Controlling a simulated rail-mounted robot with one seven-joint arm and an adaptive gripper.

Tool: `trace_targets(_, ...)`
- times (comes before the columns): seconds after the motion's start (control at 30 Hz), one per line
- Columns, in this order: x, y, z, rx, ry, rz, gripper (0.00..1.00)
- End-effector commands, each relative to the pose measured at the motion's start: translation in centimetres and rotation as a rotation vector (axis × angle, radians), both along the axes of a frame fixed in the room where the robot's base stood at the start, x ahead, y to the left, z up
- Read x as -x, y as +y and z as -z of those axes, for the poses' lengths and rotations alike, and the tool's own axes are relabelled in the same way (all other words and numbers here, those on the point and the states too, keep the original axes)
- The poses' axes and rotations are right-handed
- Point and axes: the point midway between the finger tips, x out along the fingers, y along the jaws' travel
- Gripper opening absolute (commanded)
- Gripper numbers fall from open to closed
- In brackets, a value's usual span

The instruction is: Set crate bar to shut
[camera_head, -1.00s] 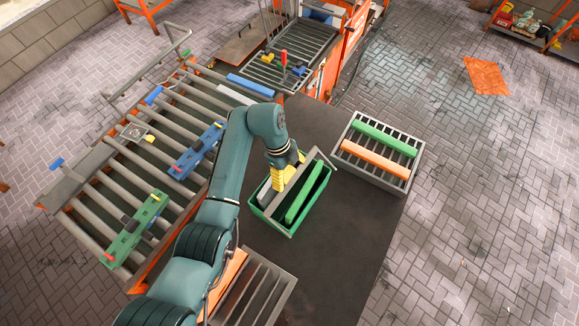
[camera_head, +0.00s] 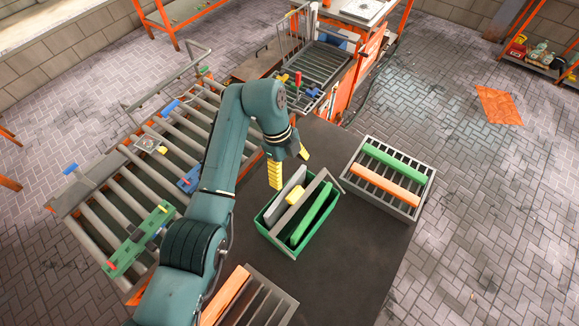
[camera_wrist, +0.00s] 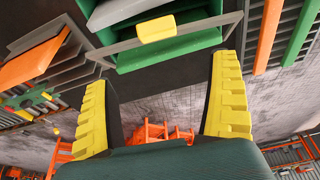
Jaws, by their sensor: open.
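The green crate (camera_head: 290,249) stands on the dark table in the head view, and part of it shows in the wrist view (camera_wrist: 170,52). The grey crate bar (camera_head: 316,184) lies across its open top, with a yellow grip (camera_head: 295,195) at its middle. In the wrist view the bar (camera_wrist: 206,27) and its yellow grip (camera_wrist: 156,29) lie beyond my fingertips. A grey plank (camera_head: 288,184) and a green plank (camera_head: 312,215) are in the crate. My gripper (camera_head: 291,172) is open and empty, its yellow fingers apart and clear of the grip. Whether the bar is latched cannot be told.
A grey slatted crate (camera_head: 432,180) with green and orange planks stands to the right. Another (camera_head: 282,300) with an orange plank is at the front. A roller conveyor (camera_head: 185,125) runs along the left. Dark table (camera_head: 350,255) is bare right of the green crate.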

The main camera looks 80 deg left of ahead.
Motion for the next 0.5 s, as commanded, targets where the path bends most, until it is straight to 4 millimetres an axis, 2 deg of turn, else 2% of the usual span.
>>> trace_targets(0.1,0.16,0.08,-0.54,0.002,0.001,0.000,0.91)
trace_targets(0.5,0.16,0.10,-0.64,0.002,0.001,0.000,0.91)
